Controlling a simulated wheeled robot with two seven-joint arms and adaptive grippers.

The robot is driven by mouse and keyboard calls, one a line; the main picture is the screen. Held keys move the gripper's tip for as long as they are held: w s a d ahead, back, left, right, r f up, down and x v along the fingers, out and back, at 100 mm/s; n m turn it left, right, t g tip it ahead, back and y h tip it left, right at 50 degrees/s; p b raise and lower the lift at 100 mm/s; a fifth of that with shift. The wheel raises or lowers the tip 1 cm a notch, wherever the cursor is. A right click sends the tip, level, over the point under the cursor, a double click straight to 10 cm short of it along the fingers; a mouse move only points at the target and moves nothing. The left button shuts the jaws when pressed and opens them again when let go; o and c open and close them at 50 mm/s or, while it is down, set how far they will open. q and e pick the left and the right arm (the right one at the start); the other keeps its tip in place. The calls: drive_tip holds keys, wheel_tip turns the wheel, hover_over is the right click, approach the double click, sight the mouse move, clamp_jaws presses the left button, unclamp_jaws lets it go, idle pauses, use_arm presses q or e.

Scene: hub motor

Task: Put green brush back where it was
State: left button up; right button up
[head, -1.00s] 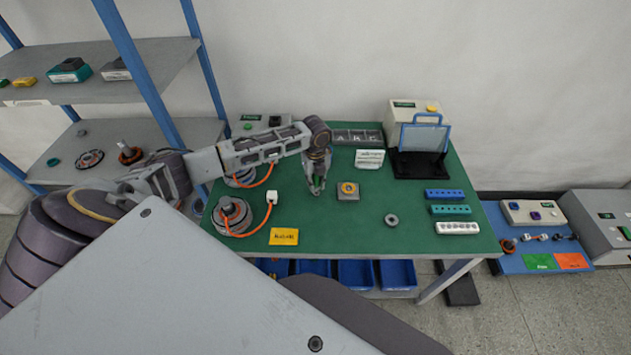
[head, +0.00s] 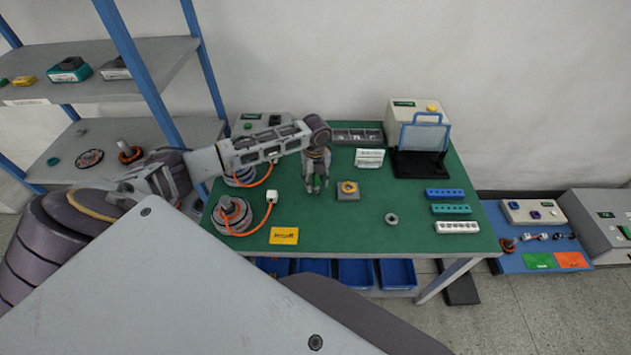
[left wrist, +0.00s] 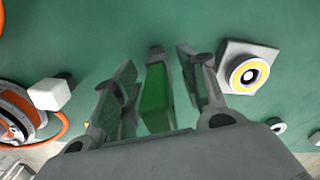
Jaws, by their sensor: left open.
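The green brush (left wrist: 157,100) shows in the left wrist view as a green block with a grey end. It lies between the two fingers of my left gripper (left wrist: 157,62), with a narrow gap visible on each side. My left gripper (head: 317,186) is open and low over the green table (head: 350,222), left of the yellow-topped grey block. In the head view I cannot make out the brush against the green surface and the fingers. Whether it rests on the table is not clear. My right gripper is not in view.
The grey block with a yellow ring (head: 347,190) stands close to the right of the gripper. A hub motor with orange cable (head: 232,213) and a yellow card (head: 284,236) are to the left. A small grey ring (head: 391,219) lies right. The front middle is clear.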

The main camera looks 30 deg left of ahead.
use_arm(q)
wheel_tip(320, 180, up, 11)
drive_tip(key=shift+r+b, duration=0.1)
drive_tip(key=shift+b, duration=0.45)
drive_tip(key=shift+r, duration=0.3)
